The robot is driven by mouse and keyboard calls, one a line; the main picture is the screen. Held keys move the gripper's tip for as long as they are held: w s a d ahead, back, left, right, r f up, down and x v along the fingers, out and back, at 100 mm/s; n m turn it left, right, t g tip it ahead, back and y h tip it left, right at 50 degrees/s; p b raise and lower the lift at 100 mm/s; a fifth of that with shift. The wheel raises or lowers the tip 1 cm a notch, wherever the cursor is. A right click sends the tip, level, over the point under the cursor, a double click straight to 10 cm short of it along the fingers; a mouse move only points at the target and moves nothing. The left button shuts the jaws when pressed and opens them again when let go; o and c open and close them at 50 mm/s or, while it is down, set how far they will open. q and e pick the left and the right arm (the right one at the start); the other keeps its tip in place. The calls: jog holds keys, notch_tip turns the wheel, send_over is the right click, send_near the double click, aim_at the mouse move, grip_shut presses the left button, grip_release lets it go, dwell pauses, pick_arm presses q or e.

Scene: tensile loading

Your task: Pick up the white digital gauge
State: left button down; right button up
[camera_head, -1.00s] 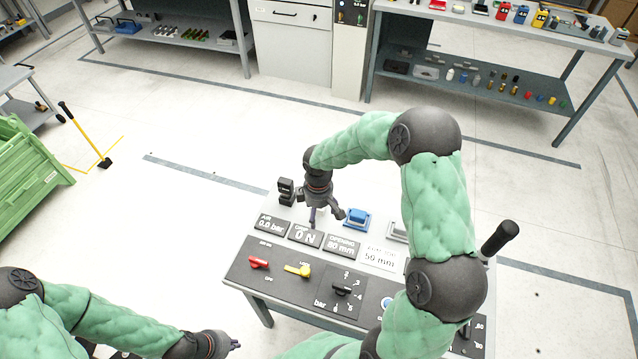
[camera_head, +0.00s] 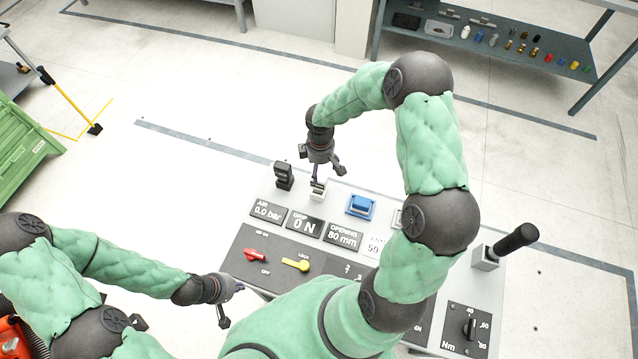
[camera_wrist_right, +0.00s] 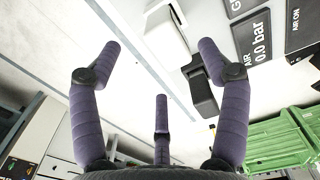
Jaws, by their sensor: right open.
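My right gripper (camera_head: 320,172) hangs open over the back of the control panel. A small white block (camera_head: 319,193) stands just below its fingers, partly covered by them. It is the likely gauge, but I cannot make out a display on it. In the right wrist view the white block (camera_wrist_right: 166,40) lies between and beyond the spread purple fingers (camera_wrist_right: 160,85), with nothing gripped. My left gripper (camera_head: 232,302) is off the panel's front left, its fingers apart and empty.
A black block (camera_head: 284,177) stands close left of the white one. A blue-topped block (camera_head: 360,206) is to the right. Label plates (camera_head: 304,223), red (camera_head: 254,255) and yellow (camera_head: 296,264) knobs lie in front. A black-handled lever (camera_head: 514,239) rises at the right.

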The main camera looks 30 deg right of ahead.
aim_at(320, 175)
notch_tip(320, 175, down, 6)
jog(key=shift+a+r+b, duration=0.1)
jog(key=shift+r+b, duration=0.05)
jog(key=shift+b, duration=0.3)
jog(key=shift+s+r, duration=0.1)
jog(key=c, duration=1.4)
